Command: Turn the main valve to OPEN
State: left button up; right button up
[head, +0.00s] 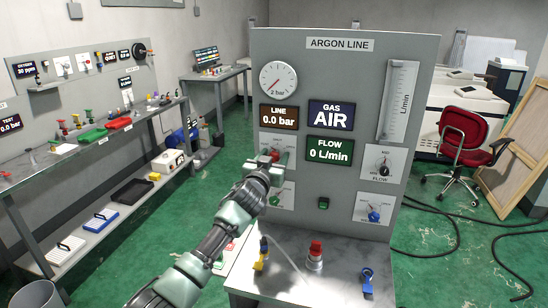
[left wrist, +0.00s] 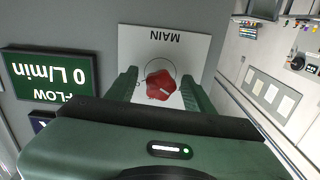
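The main valve is a red knob (left wrist: 160,85) on a white plate marked MAIN (left wrist: 160,42), which appears upside down in the left wrist view. In the head view, the red knob (head: 269,154) shows partly at the left side of the ARGON LINE panel (head: 340,70). My left gripper (left wrist: 160,88) is open in front of the plate, with one green finger on each side of the knob and a visible gap to each. In the head view, the left gripper (head: 272,160) covers much of the valve plate. My right gripper is not in view.
The panel has a FLOW knob (head: 383,169), a blue knob (head: 373,215) and a green switch (head: 323,203). A red chair (head: 465,140) stands right.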

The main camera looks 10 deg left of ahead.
pick_arm(q)
grip_shut()
